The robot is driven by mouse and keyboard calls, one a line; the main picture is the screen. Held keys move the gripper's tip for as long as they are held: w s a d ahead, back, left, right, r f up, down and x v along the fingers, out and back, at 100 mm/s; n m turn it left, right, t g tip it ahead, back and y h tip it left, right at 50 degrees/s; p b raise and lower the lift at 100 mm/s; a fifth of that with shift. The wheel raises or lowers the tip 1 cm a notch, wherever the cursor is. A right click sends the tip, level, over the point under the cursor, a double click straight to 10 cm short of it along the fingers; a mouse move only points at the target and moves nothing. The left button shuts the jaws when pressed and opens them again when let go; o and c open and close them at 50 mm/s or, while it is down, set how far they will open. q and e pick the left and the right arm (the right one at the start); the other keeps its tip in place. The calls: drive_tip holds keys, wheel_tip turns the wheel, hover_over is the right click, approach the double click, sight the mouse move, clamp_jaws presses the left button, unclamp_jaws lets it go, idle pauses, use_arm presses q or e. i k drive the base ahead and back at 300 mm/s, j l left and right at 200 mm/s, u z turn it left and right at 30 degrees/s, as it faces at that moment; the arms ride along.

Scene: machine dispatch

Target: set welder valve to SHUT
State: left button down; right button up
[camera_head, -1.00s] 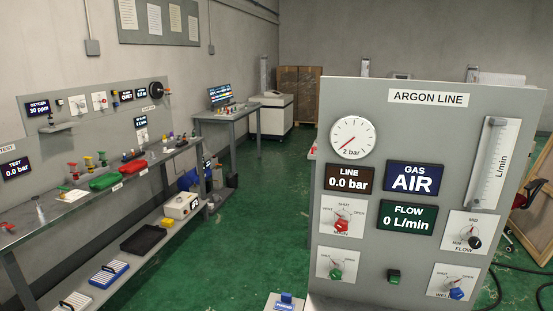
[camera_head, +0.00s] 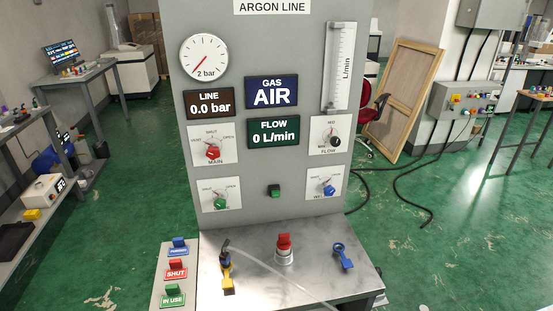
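The welder valve is the blue knob (camera_head: 329,190) on a white plate at the lower right of the argon line panel (camera_head: 297,214). Its plate carries small SHUT and OPEN marks and a partly hidden label starting "WEL". The knob looks turned off to one side, but its exact setting is too small to read. The panel's screens show LINE 0.0 bar, GAS AIR and FLOW 0 L/min. Neither of my grippers is in view.
Other knobs are the red MAIN (camera_head: 212,152), a green one (camera_head: 221,203) and the black FLOW (camera_head: 335,142). A metal shelf (camera_head: 310,262) below bears a red-capped fitting (camera_head: 284,248) and a blue key-like piece (camera_head: 342,256). Tags stand at left.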

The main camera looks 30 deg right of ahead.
sight(328, 191)
drive_tip(key=z, duration=1.25)
